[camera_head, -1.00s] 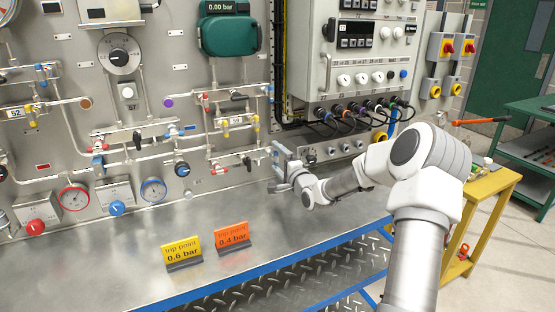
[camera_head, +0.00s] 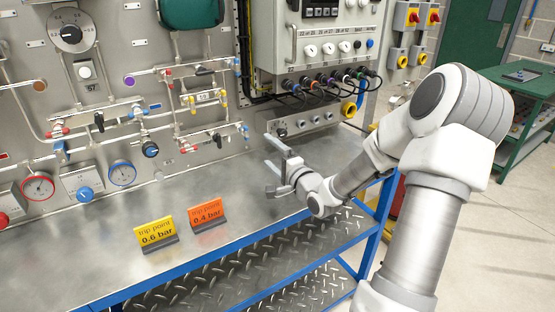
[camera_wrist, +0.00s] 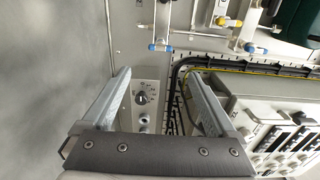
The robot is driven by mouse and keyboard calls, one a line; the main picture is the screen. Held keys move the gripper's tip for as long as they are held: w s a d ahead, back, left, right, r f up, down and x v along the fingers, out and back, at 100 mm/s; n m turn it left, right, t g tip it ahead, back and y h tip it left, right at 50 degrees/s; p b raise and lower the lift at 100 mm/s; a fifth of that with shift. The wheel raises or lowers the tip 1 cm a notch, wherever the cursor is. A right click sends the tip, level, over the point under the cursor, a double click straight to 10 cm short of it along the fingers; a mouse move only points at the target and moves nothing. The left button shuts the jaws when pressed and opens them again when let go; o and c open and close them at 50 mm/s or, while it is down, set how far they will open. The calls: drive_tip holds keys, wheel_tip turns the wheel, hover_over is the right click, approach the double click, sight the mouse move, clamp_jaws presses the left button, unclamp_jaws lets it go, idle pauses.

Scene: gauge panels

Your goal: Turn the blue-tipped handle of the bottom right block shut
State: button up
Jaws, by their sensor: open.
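The bottom right block (camera_head: 203,139) is on the panel, with a red-tipped handle at its left and a black handle (camera_head: 217,140) near its middle. The blue-tipped handle (camera_head: 245,129) is at its right end, small in the head view. In the wrist view, which is turned sideways, a blue-tipped handle (camera_wrist: 153,47) shows on the pipework beyond the fingertips; it looks like the same one. My gripper (camera_head: 268,151) is open and empty, to the right of the handle and apart from it. Its two fingers (camera_wrist: 157,76) stand wide apart in the wrist view. The handle's exact angle is too small to tell.
A small grey box with a knob (camera_wrist: 143,97) shows between my fingers. The black cable trunking (camera_wrist: 182,70) runs beside it. The cabinet (camera_head: 318,45) with plugged cables stands right of the pipework. Yellow (camera_head: 156,233) and orange (camera_head: 207,214) signs stand on the bench.

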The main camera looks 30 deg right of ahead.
drive_tip(key=shift+s, duration=1.75)
